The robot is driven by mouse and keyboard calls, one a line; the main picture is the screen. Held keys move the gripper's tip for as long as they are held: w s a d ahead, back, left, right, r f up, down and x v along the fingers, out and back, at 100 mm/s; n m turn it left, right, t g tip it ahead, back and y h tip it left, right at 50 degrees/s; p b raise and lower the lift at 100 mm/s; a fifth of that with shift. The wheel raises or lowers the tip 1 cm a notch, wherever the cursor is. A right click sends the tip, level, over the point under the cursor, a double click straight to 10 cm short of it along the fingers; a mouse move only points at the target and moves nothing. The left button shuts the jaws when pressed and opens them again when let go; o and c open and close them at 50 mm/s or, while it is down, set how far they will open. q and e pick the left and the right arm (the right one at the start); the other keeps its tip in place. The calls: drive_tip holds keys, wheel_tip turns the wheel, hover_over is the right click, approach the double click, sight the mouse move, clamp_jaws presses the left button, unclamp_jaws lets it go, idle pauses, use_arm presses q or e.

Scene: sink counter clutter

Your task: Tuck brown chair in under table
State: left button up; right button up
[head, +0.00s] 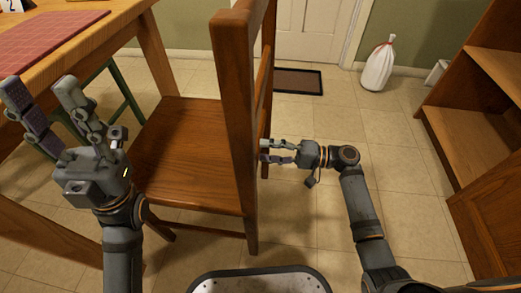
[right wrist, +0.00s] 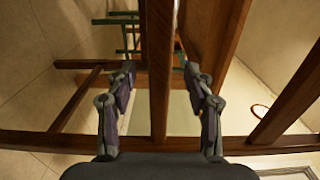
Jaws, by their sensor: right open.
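The brown chair (head: 190,150) stands beside the wooden table (head: 140,30), its seat partly towards the table and its tall backrest (head: 234,100) on the right. My right gripper (head: 264,151) is at the backrest's right side with its fingers spread. In the right wrist view, an upright wooden bar of the chair (right wrist: 158,100) runs between the open fingers (right wrist: 158,72), with gaps on both sides. My left gripper (head: 42,92) is open and empty in front of the table's edge, left of the chair seat. The chair's far legs are partly hidden.
A red mat (head: 45,40) lies on the table. Green legs of another seat (head: 125,90) show under it. A dark doormat (head: 298,81), a white bag (head: 378,68) and a wooden shelf (head: 470,140) are further right. Tiled floor right of the chair is clear.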

drive_tip(key=shift+w+a, duration=0.2)
drive_tip(key=shift+a, duration=0.75)
drive_tip(key=shift+w+a, duration=0.15)
drive_tip(key=shift+a, duration=0.75)
clamp_jaws()
